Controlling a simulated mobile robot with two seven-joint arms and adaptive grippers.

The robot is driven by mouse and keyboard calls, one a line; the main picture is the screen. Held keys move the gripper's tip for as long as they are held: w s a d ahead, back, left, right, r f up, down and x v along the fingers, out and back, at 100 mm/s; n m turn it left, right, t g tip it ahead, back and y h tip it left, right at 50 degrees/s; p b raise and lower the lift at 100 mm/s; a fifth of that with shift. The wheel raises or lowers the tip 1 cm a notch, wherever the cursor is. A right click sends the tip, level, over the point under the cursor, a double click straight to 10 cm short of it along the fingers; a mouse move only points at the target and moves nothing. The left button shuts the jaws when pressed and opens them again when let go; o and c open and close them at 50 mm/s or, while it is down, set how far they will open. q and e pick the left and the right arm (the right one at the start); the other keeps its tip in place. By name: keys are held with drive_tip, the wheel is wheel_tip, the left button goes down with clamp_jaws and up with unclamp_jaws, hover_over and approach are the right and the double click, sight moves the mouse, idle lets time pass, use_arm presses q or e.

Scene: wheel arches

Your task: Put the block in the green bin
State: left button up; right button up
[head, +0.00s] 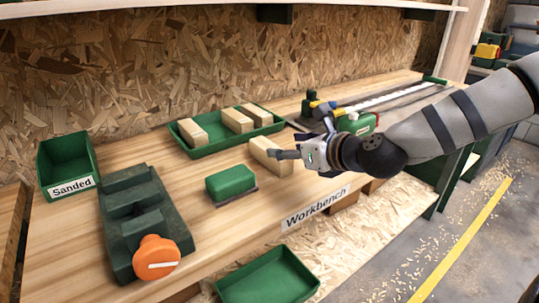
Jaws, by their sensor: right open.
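A pale wooden block (262,153) stands on the workbench near its middle. My right gripper (285,153) is open at the block's right side, with a grey finger overlapping the block in the picture. I cannot tell whether the block is between the fingers or touched. The green bin (62,150) with a "Sanded" label stands at the far left of the bench, and no block shows in it. My left gripper is not in view.
A green tray (190,146) holds several similar blocks behind. A green sanding block (231,180), a dark green vise with an orange knob (157,257) and a power tool (356,124) are on the workbench (60,240). Another green bin (268,280) is below the front edge.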

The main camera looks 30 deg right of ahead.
sight(258, 145)
drive_tip(key=shift+x, duration=0.95)
drive_tip(key=w+f, duration=0.1)
drive_tip(key=w+f+b, duration=0.1)
drive_tip(key=w, duration=0.1)
drive_tip(key=w+f, duration=0.1)
drive_tip(key=shift+w+a+f, duration=0.2)
drive_tip(key=shift+w+a, duration=0.05)
drive_tip(key=shift+a, duration=0.15)
drive_tip(key=shift+w+r, duration=0.1)
drive_tip(key=shift+w, duration=0.05)
drive_tip(key=shift+r, duration=0.25)
drive_tip(key=shift+c, duration=0.3)
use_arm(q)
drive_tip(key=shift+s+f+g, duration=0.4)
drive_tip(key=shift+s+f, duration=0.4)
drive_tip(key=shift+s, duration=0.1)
use_arm(e)
drive_tip(key=c, duration=1.2)
